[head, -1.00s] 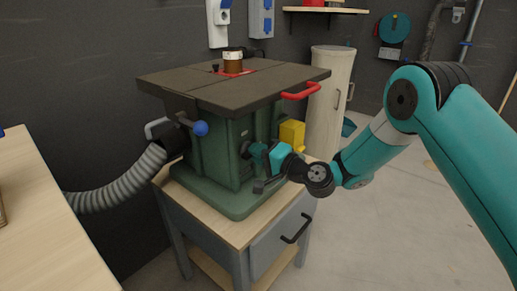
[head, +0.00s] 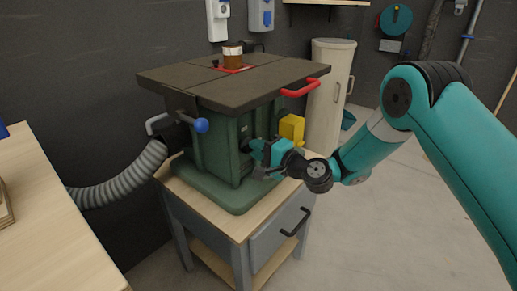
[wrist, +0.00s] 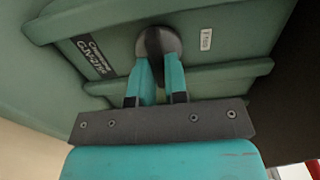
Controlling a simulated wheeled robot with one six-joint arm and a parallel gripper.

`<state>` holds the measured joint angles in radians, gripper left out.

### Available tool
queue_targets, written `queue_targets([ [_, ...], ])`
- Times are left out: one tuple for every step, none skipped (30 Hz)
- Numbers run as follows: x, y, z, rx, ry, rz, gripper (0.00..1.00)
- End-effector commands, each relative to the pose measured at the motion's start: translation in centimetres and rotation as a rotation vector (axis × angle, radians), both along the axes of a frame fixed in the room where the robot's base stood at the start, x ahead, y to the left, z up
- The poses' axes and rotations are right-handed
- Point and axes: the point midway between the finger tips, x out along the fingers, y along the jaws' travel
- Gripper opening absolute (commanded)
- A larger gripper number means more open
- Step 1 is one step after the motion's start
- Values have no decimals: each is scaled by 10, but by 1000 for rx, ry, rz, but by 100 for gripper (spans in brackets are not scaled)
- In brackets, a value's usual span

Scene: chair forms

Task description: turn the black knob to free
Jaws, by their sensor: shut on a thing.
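The black knob (wrist: 158,40) is a round dark disc on the green side of the machine in the wrist view. My gripper (wrist: 160,66) is shut on it, with one teal finger on each side. The fingers cover the knob's lower part, and I cannot read its setting. In the head view my gripper (head: 254,150) reaches the green housing below the tabletop and mostly hides the knob. A small white label (wrist: 206,39) lies to the right of the knob; its print is too small to read.
The dark machine table (head: 200,85) overhangs my gripper, with a red handle (head: 305,88) at its edge. A yellow box (head: 292,128) sits close behind my gripper. A blue-tipped lever (head: 202,125) and grey hose (head: 125,178) are at left. Floor at right is clear.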

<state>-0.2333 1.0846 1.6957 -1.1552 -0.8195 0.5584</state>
Motion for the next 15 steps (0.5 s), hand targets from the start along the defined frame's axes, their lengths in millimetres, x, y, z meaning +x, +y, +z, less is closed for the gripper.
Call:
queue_targets([
  [-1,1,-1,2,5,4,0],
  [-1,1,-1,2,5,4,21],
  [-1,1,-1,2,5,4,30],
  [-1,1,-1,1,4,3,37],
  [-1,1,-1,2,4,3,39],
  [-1,0,-1,1,3,2,39],
  [-1,0,-1,1,3,2,39],
  [-1,0,0,1,3,2,39],
  [-1,0,0,0,2,1,39],
  [-1,0,0,0,2,1,39],
  [0,0,0,0,2,1,39],
  [0,0,0,0,2,1,39],
  [-1,-1,0,0,2,0,39],
  [-1,-2,-1,0,2,0,39],
  [-2,-4,-1,0,4,0,39],
])
